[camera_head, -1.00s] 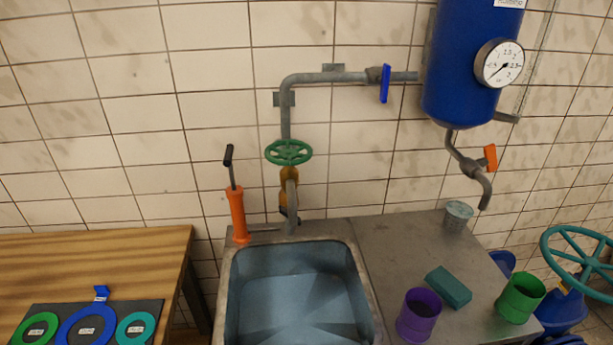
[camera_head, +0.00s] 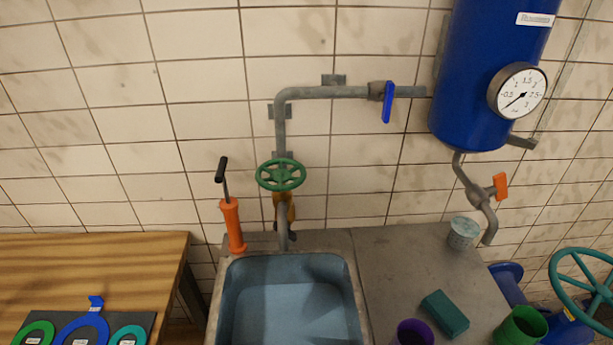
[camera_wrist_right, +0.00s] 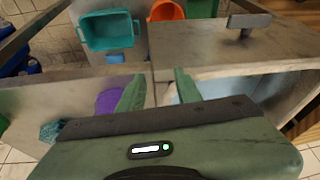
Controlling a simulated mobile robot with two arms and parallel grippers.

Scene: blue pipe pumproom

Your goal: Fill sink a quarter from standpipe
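The sink (camera_head: 290,312) is set in the grey metal counter at the bottom middle of the head view; I cannot tell whether its bluish inside holds water. The grey standpipe (camera_head: 282,225) comes down over the sink's back edge, and no stream shows at it. A green handwheel (camera_head: 281,175) sits on it. Higher up, a blue lever (camera_head: 387,102) hangs upright across the horizontal pipe (camera_head: 335,92). My right gripper (camera_wrist_right: 160,75) is open and empty in the right wrist view, its green fingers apart above the counter. My left gripper is not in view.
A blue tank (camera_head: 480,70) with a gauge (camera_head: 517,91) and orange-levered outlet (camera_head: 501,187) hangs at right. An orange hand pump (camera_head: 232,224) stands behind the sink.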

